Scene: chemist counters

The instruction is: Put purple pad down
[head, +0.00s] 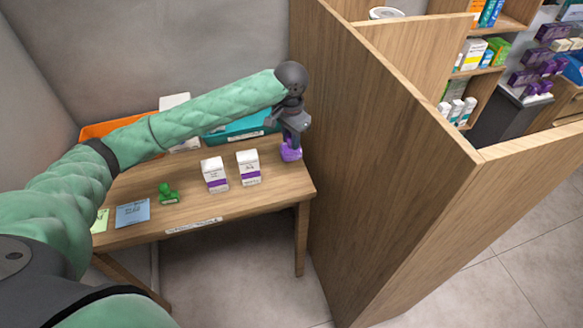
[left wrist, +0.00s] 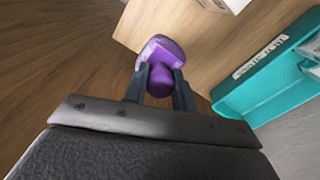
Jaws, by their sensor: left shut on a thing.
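The purple pad (head: 291,152) is a small purple piece with a wide base and a rounded knob, like a stamp. It is over the right end of the wooden desk (head: 262,197), close to the partition. My left gripper (head: 292,139) points down and is shut on its knob. In the left wrist view, the purple pad (left wrist: 165,48) shows between and beyond the two fingers of the gripper (left wrist: 161,82). Whether its base touches the desk top I cannot tell. My right gripper is not in view.
Two white boxes with purple bands, a left one (head: 214,174) and a right one (head: 248,167), stand left of the pad. A green stamp (head: 168,194) and a blue card (head: 132,213) lie further left. A teal tray (head: 236,132) is behind. The wooden partition (head: 370,160) rises close on the right.

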